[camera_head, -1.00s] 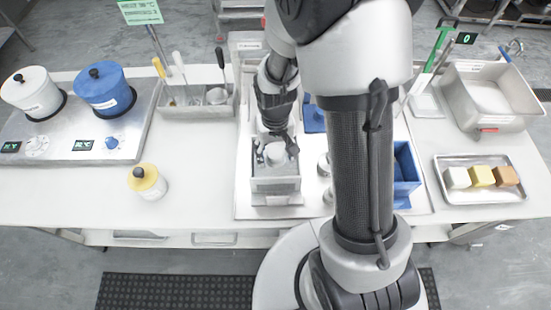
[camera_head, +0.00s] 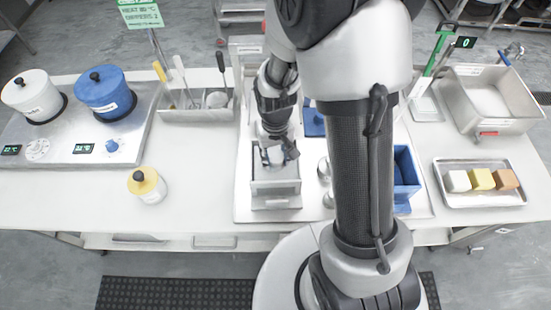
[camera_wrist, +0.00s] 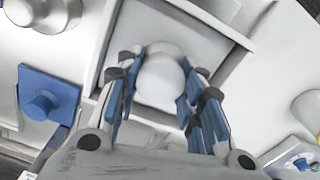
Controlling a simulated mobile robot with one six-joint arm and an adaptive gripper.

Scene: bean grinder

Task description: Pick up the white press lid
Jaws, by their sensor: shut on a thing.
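My gripper (camera_head: 274,158) points down over the white press box (camera_head: 276,190) at the middle of the table. In the wrist view, the blue-padded fingers (camera_wrist: 160,95) are shut on the round knob (camera_wrist: 160,75) of the white press lid. The lid's square plate (camera_wrist: 165,32) shows around the knob, within the box walls. The fingers hide part of the lid. I cannot tell whether the lid sits in the box or is slightly raised.
A blue square lid with a knob (camera_wrist: 45,103) lies beside the box. A blue box (camera_head: 405,172) stands to the right, past my arm. A utensil tray (camera_head: 195,116) stands behind.

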